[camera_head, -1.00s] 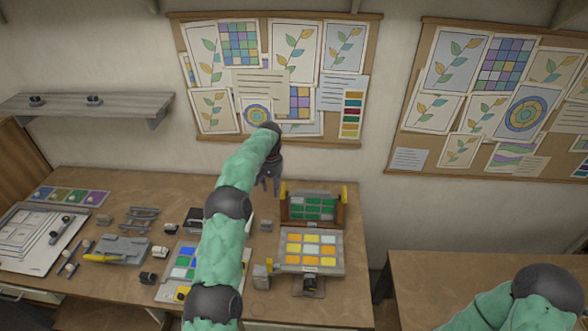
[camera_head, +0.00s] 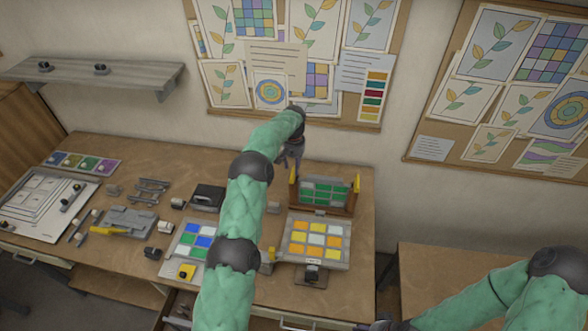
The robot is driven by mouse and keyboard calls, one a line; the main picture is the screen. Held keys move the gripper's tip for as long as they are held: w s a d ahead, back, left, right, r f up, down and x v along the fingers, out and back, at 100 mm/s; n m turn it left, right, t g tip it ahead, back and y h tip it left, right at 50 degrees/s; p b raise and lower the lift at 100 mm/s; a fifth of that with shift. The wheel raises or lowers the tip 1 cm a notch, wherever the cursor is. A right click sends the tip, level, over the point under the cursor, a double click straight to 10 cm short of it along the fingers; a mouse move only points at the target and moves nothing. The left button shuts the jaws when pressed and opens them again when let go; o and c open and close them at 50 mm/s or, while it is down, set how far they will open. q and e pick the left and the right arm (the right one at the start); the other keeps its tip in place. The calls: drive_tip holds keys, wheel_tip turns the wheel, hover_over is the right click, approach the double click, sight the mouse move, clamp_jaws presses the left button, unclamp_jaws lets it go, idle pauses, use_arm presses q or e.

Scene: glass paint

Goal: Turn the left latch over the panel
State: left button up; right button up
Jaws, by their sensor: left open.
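A yellow left latch (camera_head: 293,187) stands upright at the frame's left side. A matching yellow right latch (camera_head: 356,184) is at its right side. My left gripper (camera_head: 288,160) is open and empty, pointing down just above and left of the left latch. I cannot tell whether it touches the latch. My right gripper (camera_head: 376,326) shows only as a dark piece at the bottom edge, and its fingers are unclear.
A tilted board with yellow, orange and white panes (camera_head: 316,240) stands in front of the frame. A palette of coloured panes (camera_head: 190,243), a black box (camera_head: 208,197) and small tools lie to the left. A pinboard (camera_head: 392,100) hangs on the wall behind.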

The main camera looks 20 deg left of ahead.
sight(293, 174)
use_arm(q)
drive_tip(key=shift+f+p, duration=0.3)
drive_tip(key=shift+f, duration=1.5)
clamp_jaws()
